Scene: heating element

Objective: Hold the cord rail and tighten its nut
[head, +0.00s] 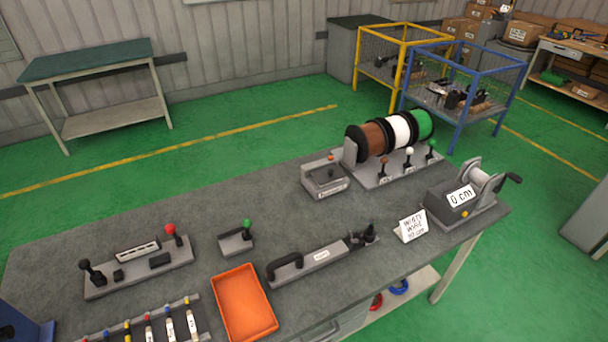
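A long grey rail-like fixture (338,249) lies on the grey workbench (365,205) near its front edge; it may be the cord rail. It has a black handle at its left end, a white label in the middle and black knob-like parts at its right end. A nut is too small to make out. Neither of my grippers shows in the head view.
An orange tray (243,303) and a small green-knobbed lever (237,242) stand left of the fixture. A "wind wire" sign (411,226), a crank winder (470,200) and wire spools (398,132) stand right and behind. The bench middle is clear.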

